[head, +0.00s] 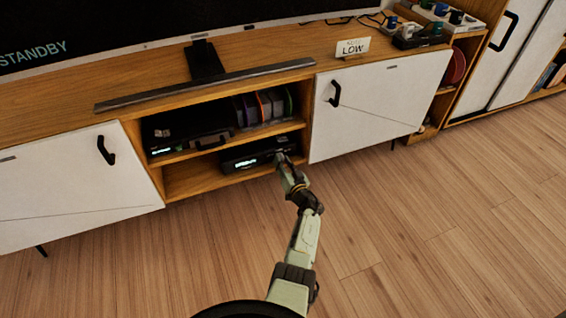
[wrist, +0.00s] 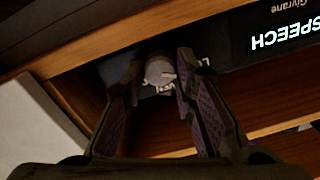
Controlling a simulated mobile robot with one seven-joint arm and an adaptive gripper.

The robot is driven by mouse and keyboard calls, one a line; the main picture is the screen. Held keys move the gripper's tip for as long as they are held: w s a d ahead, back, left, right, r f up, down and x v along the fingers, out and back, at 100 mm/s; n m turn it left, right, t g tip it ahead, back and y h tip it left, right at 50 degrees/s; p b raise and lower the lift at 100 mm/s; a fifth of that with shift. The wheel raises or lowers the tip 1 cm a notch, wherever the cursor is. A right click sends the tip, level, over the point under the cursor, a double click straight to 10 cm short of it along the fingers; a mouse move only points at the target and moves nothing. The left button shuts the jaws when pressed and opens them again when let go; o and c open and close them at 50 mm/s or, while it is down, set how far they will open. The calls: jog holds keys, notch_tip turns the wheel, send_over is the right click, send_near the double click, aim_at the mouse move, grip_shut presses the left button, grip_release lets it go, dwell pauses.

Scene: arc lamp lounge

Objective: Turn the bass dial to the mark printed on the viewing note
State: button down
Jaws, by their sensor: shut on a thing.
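The viewing note (head: 352,47) is a white card standing on the cabinet top; it reads LOW, under a smaller line too small to read. The bass dial (wrist: 159,71) is a round grey knob on the black receiver (head: 250,154), in the lower middle shelf. My gripper (head: 283,159) reaches the receiver's right end. In the wrist view my gripper (wrist: 162,66) has a finger on each side of the dial and is shut on it. White lettering shows beside the dial, partly hidden. The receiver's display (wrist: 284,35) reads SPEECH, upside down in the wrist view.
A black player (head: 188,132) and several upright cases (head: 264,106) fill the shelf above. White doors with black handles flank the shelves. A soundbar (head: 205,86) lies along the cabinet top under the TV, which shows STANDBY. The wooden floor in front is clear.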

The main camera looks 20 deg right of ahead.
jog(key=shift+a, duration=0.1)
jog(key=c, duration=1.6)
grip_release()
